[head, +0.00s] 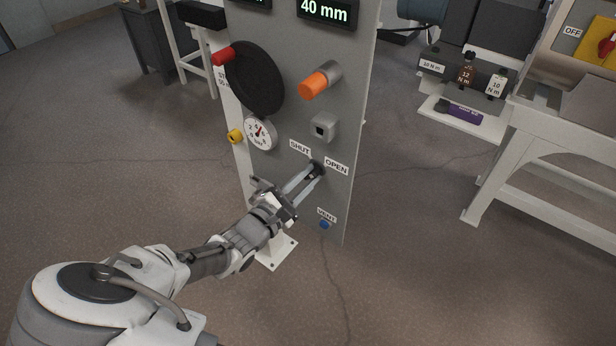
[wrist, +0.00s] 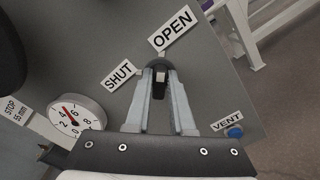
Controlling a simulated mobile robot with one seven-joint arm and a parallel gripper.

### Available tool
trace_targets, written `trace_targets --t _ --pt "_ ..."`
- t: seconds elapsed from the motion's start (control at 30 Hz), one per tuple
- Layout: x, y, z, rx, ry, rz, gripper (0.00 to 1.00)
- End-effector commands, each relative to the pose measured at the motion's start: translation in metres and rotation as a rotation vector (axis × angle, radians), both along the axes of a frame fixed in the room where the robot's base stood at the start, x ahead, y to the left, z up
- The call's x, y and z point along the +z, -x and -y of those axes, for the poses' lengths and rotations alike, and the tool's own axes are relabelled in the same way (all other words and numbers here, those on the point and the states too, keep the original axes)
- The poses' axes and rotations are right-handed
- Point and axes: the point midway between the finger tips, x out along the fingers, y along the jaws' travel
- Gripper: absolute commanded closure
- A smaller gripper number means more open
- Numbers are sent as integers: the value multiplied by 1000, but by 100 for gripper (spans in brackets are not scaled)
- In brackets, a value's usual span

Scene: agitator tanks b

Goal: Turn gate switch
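The gate switch (head: 316,168) is a small dark knob on the grey panel, between the SHUT label (head: 300,147) and the OPEN label (head: 336,167). In the wrist view the switch (wrist: 160,74) sits at the fingertips, with the OPEN label (wrist: 172,29) above right and the SHUT label (wrist: 120,75) to the left. My gripper (head: 309,176) reaches the panel from the lower left. Its two pale fingers (wrist: 160,84) lie on either side of the switch's dark handle, which fills the narrow gap between them. The fingers hide part of the switch.
The panel also carries a black handwheel (head: 256,80), an orange knob (head: 315,86), a square grey socket (head: 323,127), a dial gauge (head: 261,133) and a blue VENT button (head: 325,225). A white-framed table (head: 545,150) stands at right. The floor around is open.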

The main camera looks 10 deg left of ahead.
Motion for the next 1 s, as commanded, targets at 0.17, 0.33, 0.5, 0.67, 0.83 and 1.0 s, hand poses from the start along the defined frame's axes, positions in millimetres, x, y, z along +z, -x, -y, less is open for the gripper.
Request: trace_targets --t 0.17,0.33,0.5,0.67,0.83,1.0 --pt "0 0 0 0 0 0 100" --pt "0 0 0 0 0 0 100" --pt "1 0 0 -1 15 -6 100" --pt "4 0 0 -2 63 -27 100" --pt "7 -1 0 -2 164 -69 100" --pt "8 -1 -1 -1 303 -127 100"
